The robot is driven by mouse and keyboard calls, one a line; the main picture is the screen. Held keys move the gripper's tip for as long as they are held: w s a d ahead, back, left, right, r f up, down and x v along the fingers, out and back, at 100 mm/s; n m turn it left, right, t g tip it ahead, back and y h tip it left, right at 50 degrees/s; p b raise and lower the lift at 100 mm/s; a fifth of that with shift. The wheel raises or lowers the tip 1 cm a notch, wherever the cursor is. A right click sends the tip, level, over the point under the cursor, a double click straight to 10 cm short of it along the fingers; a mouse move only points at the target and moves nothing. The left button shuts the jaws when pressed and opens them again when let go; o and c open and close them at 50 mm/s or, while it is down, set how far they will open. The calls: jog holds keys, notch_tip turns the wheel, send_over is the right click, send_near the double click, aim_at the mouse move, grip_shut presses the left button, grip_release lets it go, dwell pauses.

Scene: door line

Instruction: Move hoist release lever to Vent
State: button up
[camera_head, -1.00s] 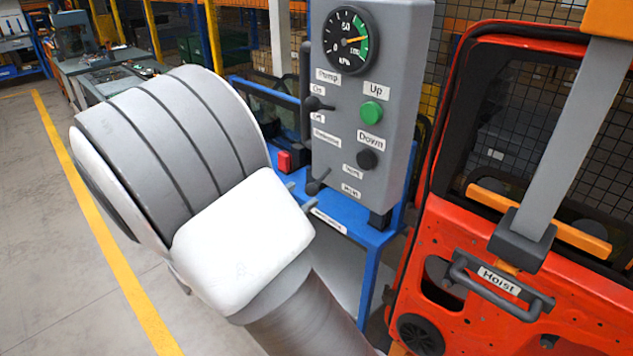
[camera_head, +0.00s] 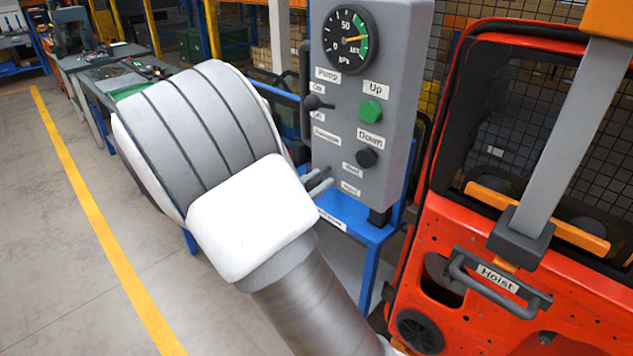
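The grey control panel (camera_head: 398,95) stands on a blue stand. Low on its front are two small labels, Vent (camera_head: 352,169) and a lower one (camera_head: 350,188) that I read as Hold. My gripper's two thin grey fingertips (camera_head: 318,181) stick out past the white wrist housing, right at the place of the release lever, left of these labels. The lever itself is largely hidden by the fingers, so its setting is unclear. I cannot tell whether the fingers are closed on it.
Above are the round gauge (camera_head: 349,39), pump lever (camera_head: 318,102), green Up button (camera_head: 370,111) and black Down button (camera_head: 366,158). The orange-red door (camera_head: 470,270) with its Hoist handle (camera_head: 497,281) is close on the right. Open floor lies left.

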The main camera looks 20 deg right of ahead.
grip_shut()
dwell(1.0)
